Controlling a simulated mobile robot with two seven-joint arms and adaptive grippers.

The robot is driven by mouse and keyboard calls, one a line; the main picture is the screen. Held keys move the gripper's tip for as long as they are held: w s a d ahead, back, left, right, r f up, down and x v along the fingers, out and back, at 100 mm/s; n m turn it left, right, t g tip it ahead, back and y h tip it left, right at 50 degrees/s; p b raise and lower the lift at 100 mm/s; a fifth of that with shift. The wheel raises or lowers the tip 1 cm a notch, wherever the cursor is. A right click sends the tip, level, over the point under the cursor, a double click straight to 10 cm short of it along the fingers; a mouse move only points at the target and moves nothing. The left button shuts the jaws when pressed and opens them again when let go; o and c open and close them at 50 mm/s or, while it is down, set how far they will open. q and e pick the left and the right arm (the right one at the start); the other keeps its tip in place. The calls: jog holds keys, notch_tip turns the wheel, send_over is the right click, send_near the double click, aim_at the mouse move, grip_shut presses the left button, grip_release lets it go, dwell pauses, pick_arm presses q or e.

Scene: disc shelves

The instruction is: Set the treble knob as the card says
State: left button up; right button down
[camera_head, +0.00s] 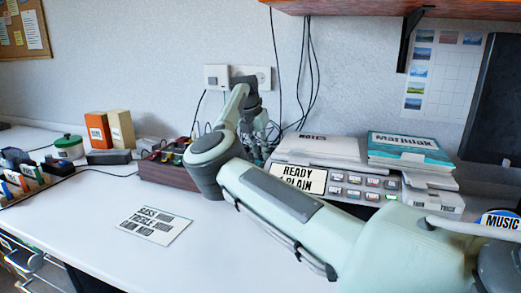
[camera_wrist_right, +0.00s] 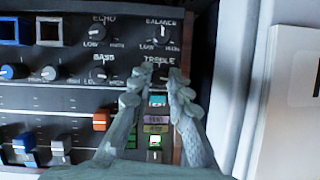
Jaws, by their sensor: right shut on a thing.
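The card (camera_head: 155,224) lies flat on the white desk; its lines seem to name bass and treble, but the settings are too small to read. The mixer (camera_head: 165,173), a dark panel with wooden sides, stands behind it and fills much of the wrist view (camera_wrist_right: 60,105). My right gripper (camera_head: 258,133) is over the mixer's right end. In the wrist view its fingertips (camera_wrist_right: 157,78) are shut on the treble knob (camera_wrist_right: 160,75), just below the TREBLE label. The fingers cover most of the knob, so its pointer cannot be read. My left gripper is not in view.
The bass knob (camera_wrist_right: 100,74) is left of the treble knob, and the balance knob (camera_wrist_right: 162,37) is above it. An orange fader cap (camera_wrist_right: 100,121) is close to the left finger. A button panel (camera_head: 355,187) and paper stacks stand to the right. The desk around the card is clear.

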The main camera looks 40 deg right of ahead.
dwell(0.3)
jog(key=c, duration=1.7)
grip_release()
jog(key=v, duration=1.2)
jog(key=shift+a, duration=0.1)
